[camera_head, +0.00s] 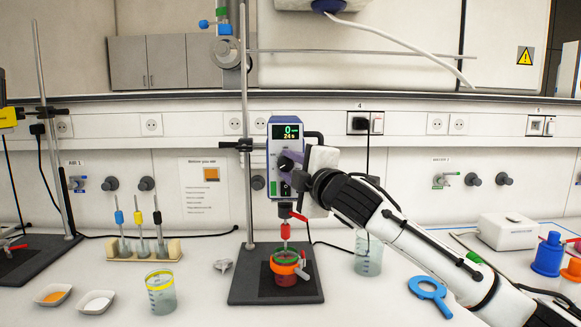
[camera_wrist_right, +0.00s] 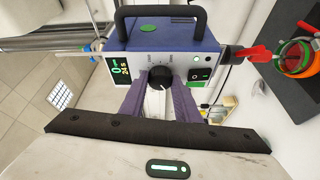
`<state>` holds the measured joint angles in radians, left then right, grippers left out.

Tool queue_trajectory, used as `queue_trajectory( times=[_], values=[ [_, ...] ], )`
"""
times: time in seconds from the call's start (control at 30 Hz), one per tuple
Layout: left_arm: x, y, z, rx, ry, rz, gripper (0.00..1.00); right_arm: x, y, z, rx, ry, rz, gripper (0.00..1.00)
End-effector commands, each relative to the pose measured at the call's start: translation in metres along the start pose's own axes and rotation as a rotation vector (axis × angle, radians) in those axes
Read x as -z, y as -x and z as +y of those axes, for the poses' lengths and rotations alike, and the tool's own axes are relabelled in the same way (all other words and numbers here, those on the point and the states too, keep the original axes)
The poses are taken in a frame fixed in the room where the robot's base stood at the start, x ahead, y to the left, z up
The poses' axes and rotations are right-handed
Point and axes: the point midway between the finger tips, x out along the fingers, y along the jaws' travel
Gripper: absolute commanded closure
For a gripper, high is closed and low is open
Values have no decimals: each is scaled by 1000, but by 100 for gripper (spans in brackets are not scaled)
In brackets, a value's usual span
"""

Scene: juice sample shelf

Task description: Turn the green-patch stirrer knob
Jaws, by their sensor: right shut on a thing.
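The stirrer (camera_head: 285,128) is a grey-and-blue box clamped on a stand, with a lit display reading 0. A green patch (camera_head: 272,188) is on its front. In the right wrist view the stirrer (camera_wrist_right: 185,52) shows its black knob (camera_wrist_right: 160,76) with a white mark, beside a green patch (camera_wrist_right: 197,87). My right gripper (camera_head: 288,165) reaches the stirrer's front from the right. In the wrist view its purple fingers (camera_wrist_right: 159,88) are shut on the knob, one on each side. My left gripper is not in view.
A beaker with an orange-and-green rim (camera_head: 285,266) stands on the dark base plate (camera_head: 245,289) below the stirrer. A rack of screwdriver-like tools (camera_head: 143,246) and a yellow-rimmed beaker (camera_head: 161,292) are left. A glass beaker (camera_head: 368,255) and blue ring (camera_head: 429,290) are near my right arm.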

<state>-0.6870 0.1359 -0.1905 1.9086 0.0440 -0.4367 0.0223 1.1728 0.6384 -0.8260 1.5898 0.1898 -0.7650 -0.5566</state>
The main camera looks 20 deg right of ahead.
Motion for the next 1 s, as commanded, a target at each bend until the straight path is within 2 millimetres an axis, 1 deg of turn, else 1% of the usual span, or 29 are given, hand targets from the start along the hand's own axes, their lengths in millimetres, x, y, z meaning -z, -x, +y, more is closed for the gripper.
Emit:
queue_trajectory(
  times=[0.1, 0.13, 0.23, 0.53, 0.63, 0.77, 1.0],
  values=[
    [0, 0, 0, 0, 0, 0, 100, 0, 0, 0, 0, 2, 0, 93],
    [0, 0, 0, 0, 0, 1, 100, 0, 0, 0, 0, 2, 0, 69],
    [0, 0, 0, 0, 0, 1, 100, 0, 0, 0, 0, 1, 0, 52],
    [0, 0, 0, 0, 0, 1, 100, 0, 1, 0, 0, 0, 0, 52],
    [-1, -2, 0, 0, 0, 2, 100, 0, 6, -1, -1, 0, 0, 52],
    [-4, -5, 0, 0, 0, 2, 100, 0, 22, -3, 0, 1, 1, 52],
    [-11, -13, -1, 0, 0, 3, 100, -1, 68, -2, -2, 2, 0, 52]
  ],
)
